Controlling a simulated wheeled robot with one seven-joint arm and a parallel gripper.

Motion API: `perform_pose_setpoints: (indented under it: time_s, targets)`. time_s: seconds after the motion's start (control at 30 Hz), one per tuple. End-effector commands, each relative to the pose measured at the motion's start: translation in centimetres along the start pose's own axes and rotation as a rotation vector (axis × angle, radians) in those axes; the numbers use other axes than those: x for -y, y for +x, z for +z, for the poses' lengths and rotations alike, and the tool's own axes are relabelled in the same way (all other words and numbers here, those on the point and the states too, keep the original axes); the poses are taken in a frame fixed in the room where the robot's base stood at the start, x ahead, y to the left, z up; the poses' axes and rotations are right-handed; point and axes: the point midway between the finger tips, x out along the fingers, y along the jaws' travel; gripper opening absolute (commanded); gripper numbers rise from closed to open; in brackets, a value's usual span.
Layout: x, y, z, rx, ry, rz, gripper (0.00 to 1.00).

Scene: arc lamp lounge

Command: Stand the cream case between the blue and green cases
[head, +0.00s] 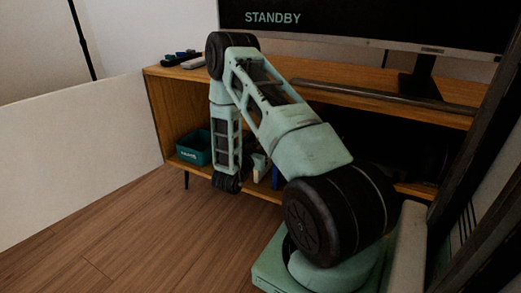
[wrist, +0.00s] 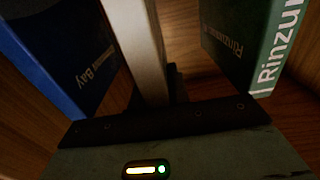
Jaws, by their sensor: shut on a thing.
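The cream case (wrist: 140,45) is in my gripper (wrist: 157,95), with dark finger parts showing on both sides of it in the wrist view. It lies between the blue case (wrist: 65,60) on the left and the green case (wrist: 243,40) on the right, with a gap to each. Both outer cases carry printed lettering. In the head view a pale bit of the cream case (head: 260,165) and a strip of the blue case (head: 275,179) show behind my arm. The green case is hidden there. I cannot tell whether the cream case's base touches the shelf.
The cases are inside a low wooden media cabinet (head: 160,110), under its top board. A teal bin (head: 193,148) stands on the lower shelf to the left. A screen (head: 360,25) reading STANDBY stands on top. The wooden floor (head: 130,230) in front is clear.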

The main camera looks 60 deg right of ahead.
Motion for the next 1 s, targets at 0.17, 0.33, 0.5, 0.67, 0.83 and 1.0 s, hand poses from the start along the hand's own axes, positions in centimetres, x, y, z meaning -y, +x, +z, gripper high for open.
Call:
perform_pose_setpoints:
  time_s: [0.17,0.33,0.5,0.67,0.83,1.0]
  targets:
    - [0.0,0.0,0.3,0.000,-0.001,0.000,0.00]
    - [0.0,0.0,0.2,0.000,0.000,0.000,0.40]
    - [0.0,0.0,0.2,0.001,0.000,0.000,0.40]
    - [0.0,-0.4,-0.2,0.002,-0.002,-0.002,0.40]
    - [0.1,-3.2,-0.5,0.004,-0.005,-0.006,0.40]
    - [0.1,-6.9,-0.6,0.003,-0.005,-0.005,0.40]
